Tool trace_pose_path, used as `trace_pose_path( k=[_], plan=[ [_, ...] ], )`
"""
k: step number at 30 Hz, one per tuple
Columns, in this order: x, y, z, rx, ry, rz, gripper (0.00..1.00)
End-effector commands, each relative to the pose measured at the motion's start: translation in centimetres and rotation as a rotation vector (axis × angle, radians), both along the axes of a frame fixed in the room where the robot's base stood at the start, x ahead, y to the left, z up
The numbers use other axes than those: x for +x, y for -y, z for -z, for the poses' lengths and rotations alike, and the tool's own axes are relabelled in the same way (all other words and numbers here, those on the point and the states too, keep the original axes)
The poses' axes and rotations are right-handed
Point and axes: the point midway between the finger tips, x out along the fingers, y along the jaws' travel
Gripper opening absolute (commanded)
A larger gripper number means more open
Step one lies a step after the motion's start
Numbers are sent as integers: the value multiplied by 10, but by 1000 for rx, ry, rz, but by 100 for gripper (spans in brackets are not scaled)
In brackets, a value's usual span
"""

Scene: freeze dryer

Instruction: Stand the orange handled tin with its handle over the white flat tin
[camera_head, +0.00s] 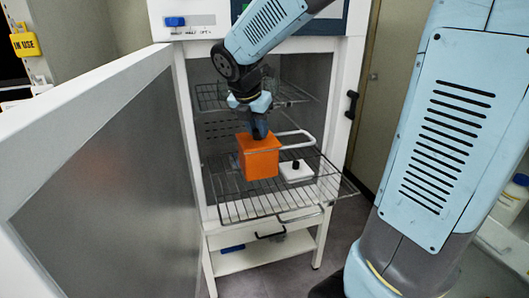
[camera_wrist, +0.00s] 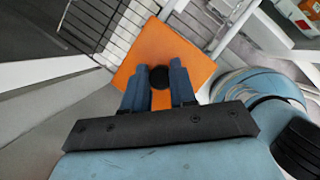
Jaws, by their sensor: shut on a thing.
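The orange handled tin (camera_head: 259,163) is a box shape, upright over the pulled-out wire shelf in the head view. My gripper (camera_head: 260,134) comes down from above and is shut on it at the top. In the wrist view the tin's orange top (camera_wrist: 193,62) shows a black knob between the fingertips (camera_wrist: 160,72). Its pale loop handle (camera_head: 309,139) reaches right, above and behind the white flat tin (camera_head: 297,174). That tin sits on the shelf with a black knob on top, just right of the orange tin. I cannot tell whether the orange tin's base touches the shelf.
The wire shelf (camera_head: 240,210) sticks out of the open freeze dryer cabinet. The cabinet door (camera_head: 110,150) stands open on the left. Another wire rack (camera_head: 211,97) is higher inside. Bare shelf shows in front of both tins. A white bottle (camera_head: 511,203) stands at far right.

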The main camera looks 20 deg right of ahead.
Motion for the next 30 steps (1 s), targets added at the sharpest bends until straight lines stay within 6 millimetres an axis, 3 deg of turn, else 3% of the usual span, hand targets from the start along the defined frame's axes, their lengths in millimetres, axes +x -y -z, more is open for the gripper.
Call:
trace_pose_path(
  k=[7, 15, 26, 30],
  plan=[
    [44, 25, 22, -1, -1, 4, 0],
    [73, 41, 62, -1, -1, 3, 0],
    [87, 48, 82, -1, 0, 4, 0],
    [88, 48, 100, -2, -2, 1, 0]
  ],
)
